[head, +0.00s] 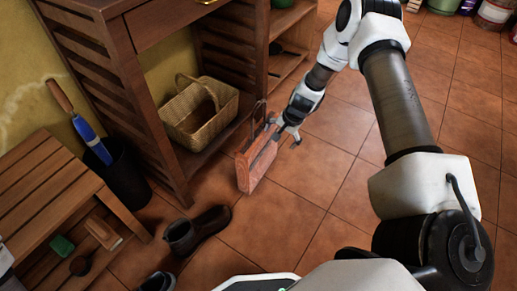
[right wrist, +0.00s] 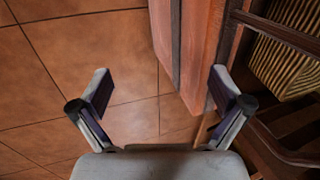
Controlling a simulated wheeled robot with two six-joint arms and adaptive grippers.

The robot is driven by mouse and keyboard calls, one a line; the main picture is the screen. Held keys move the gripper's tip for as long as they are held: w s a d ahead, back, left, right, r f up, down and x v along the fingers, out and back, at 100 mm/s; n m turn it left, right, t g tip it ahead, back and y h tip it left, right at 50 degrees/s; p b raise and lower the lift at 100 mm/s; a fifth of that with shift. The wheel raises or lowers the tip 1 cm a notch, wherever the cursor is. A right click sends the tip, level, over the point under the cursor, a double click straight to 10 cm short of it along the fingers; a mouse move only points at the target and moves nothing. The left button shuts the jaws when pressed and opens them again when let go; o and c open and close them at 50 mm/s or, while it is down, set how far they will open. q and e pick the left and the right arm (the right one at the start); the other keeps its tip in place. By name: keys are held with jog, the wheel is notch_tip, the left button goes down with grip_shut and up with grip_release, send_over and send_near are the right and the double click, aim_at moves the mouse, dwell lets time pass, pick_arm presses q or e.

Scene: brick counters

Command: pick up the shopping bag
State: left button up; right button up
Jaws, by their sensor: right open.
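The shopping bag (head: 257,163) is a flat, reddish-orange bag standing upright on the tiled floor beside the wooden shelf unit. Dark handles rise from its top. My right gripper (head: 287,130) is open and empty at the upper right side of the bag. In the right wrist view the bag (right wrist: 188,45) extends ahead of the right-hand fingertip of my open gripper (right wrist: 158,88), and the left-hand finger is over bare floor. I cannot tell whether a finger touches the bag. My left gripper is not in view.
The wooden shelf unit (head: 128,75) stands close behind the bag and holds a wicker basket (head: 200,115). Dark shoes (head: 197,232) lie on the floor in front. A slatted bench (head: 45,190) and a black bin (head: 122,172) are at left. The floor (head: 330,180) right of the bag is clear.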

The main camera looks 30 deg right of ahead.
aim_at(260, 132)
jog(key=w+a, duration=0.1)
jog(key=w, duration=0.3)
jog(key=w+a, duration=0.1)
jog(key=shift+w+a+b, duration=0.35)
jog(key=shift+w, duration=0.05)
jog(key=b+x, duration=0.2)
jog(key=x, duration=0.1)
jog(key=b+x, duration=0.1)
jog(key=x, duration=0.1)
jog(key=shift+w+a+f, duration=0.1)
jog(key=shift+w+a, duration=0.1)
jog(key=shift+w, duration=0.1)
jog(key=shift+c, duration=0.4)
